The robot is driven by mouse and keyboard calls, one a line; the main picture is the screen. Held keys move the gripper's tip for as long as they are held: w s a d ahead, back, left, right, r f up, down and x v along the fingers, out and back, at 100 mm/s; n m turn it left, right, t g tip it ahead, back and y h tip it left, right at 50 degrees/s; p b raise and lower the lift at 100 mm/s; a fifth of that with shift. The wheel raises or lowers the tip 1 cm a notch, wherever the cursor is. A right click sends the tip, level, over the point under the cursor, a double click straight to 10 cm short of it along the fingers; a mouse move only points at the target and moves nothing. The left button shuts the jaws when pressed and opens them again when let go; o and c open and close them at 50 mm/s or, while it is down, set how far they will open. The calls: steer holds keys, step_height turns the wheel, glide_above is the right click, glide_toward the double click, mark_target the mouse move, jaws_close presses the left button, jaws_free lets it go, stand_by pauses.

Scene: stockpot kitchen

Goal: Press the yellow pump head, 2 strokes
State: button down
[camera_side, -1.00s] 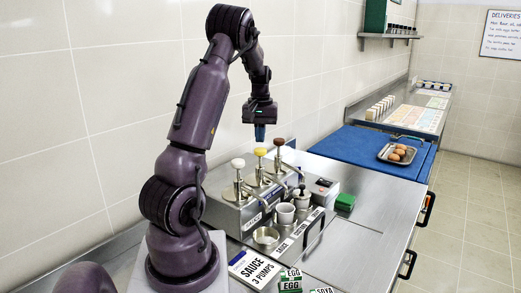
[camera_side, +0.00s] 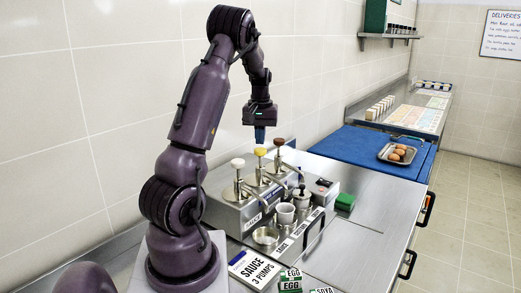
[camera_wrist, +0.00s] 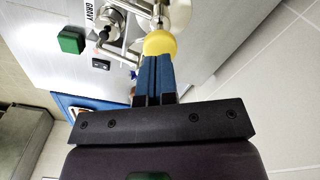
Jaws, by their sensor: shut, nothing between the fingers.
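The yellow pump head (camera_side: 260,152) tops the middle pump of the steel sauce dispenser (camera_side: 226,215), between a white pump head (camera_side: 238,163) and a brown one (camera_side: 279,142). My gripper (camera_side: 260,141) is shut and empty, pointing down, with its blue fingertips just above the yellow head. In the wrist view the yellow head (camera_wrist: 160,43) shows right at the ends of my shut fingers (camera_wrist: 154,62). Whether the tips touch it or leave a small gap, I cannot tell. The pump's steel stem is partly hidden by the head in the wrist view.
A sauce card (camera_side: 256,269) reads "3 pumps". A tray of eggs (camera_side: 397,153) sits on the blue board (camera_side: 362,150).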

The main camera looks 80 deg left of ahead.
mark_target(260, 149)
steer(key=shift+f, duration=2.4)
steer(key=shift+r, duration=2.7)
